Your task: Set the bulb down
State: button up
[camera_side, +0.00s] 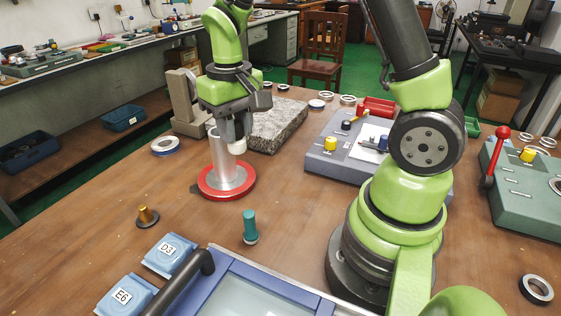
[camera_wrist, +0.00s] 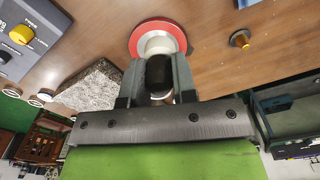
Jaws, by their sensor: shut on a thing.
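My gripper (camera_side: 236,134) is shut on the bulb, whose white rounded end (camera_side: 237,146) points down below the fingers in the side view. In the wrist view, a dark part (camera_wrist: 159,72) of the bulb sits between the fingers of my gripper (camera_wrist: 160,80), with white beyond it. A silver cylinder (camera_side: 222,165) stands upright on a round red base (camera_side: 227,190) on the wooden table. The bulb overlaps the upper part of this cylinder in the side view. I cannot tell whether they touch. The red base (camera_wrist: 141,34) shows around the bulb in the wrist view.
A granite block (camera_side: 280,128) stands behind the cylinder. A grey control box (camera_side: 325,160) lies to the right. A brass knob-shaped piece (camera_side: 147,216) and a teal peg (camera_side: 250,226) stand in front. A white-and-blue ring (camera_side: 165,147) lies left. Bare table (camera_side: 110,190) extends left.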

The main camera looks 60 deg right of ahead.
jog(key=d+f+m, duration=0.2)
jog(key=d+m, duration=0.9)
jog(key=m, duration=0.3)
jog(key=s+d+f+m, duration=0.1)
jog(key=d+f+m, duration=0.2)
jog(key=d+m, duration=0.8)
jog(key=m, duration=0.3)
jog(key=shift+s+m, duration=0.25)
jog(key=shift+m, duration=0.05)
jog(key=shift+a+f, duration=0.1)
jog(key=shift+f, duration=0.1)
notch_tip(320, 180, down, 9)
jog(key=shift+f, duration=0.2)
jog(key=shift+f, duration=0.2)
jog(key=o, duration=0.9)
